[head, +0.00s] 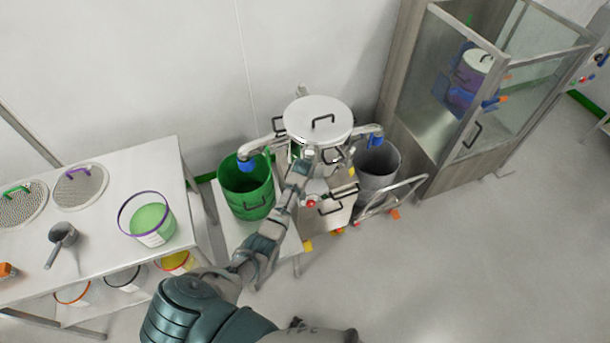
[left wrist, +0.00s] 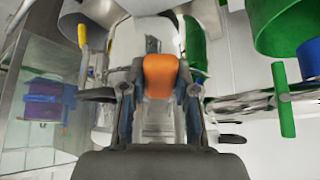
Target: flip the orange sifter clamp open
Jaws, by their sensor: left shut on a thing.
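The sifter (head: 318,108) stands against the wall in the head view, with a pale round lid and a black handle. My left arm reaches up to its front. My left gripper (head: 308,158) is at the sifter body just below the lid. In the left wrist view the orange clamp (left wrist: 160,77) sits between the two fingers of my left gripper (left wrist: 158,92), which is shut on it. The clamp is hidden in the head view, and I cannot tell its angle. My right gripper is in neither view.
A green bucket (head: 247,197) stands left of the sifter and a grey bucket (head: 377,168) right of it, under side spouts. A metal cart frame (head: 398,192) is close on the right. A table (head: 95,235) with sieves is at left, a glass cabinet (head: 432,85) at right.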

